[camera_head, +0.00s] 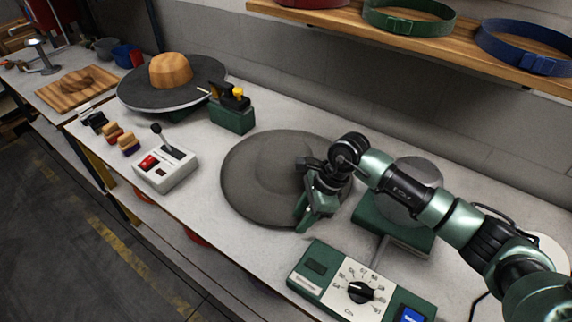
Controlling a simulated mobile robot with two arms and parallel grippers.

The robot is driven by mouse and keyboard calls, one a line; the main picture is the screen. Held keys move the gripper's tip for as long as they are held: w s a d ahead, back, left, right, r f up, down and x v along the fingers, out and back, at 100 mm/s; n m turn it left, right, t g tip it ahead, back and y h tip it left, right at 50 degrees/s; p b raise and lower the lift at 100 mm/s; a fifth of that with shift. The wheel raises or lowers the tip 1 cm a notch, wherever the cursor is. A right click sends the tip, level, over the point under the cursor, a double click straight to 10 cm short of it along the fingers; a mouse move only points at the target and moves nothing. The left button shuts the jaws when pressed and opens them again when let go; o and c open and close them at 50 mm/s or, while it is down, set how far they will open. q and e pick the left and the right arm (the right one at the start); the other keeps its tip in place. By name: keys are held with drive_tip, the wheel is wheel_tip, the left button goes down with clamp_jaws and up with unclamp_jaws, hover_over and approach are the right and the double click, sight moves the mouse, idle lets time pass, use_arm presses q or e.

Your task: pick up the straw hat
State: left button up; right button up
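The hat (256,180) looks dark grey, not straw-coloured. It lies on the light grey worktop in the middle of the view, with a wide round brim and a low crown. My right gripper (307,218) reaches in from the right, over the right side of the brim. The gripper and wrist hide that part of the brim. I cannot tell whether the fingers touch the brim or are open or shut. My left gripper is not in view.
Left of the hat are a lever box (168,172) and a green block with a yellow knob (233,112). A wooden crown block (170,70) sits on a grey disc behind. A dial box (360,291) stands in front. A shelf with hat bands (480,48) overhangs the back right.

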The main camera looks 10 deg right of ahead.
drive_tip(key=shift+a+f, duration=0.2)
drive_tip(key=shift+f, duration=0.3)
clamp_jaws()
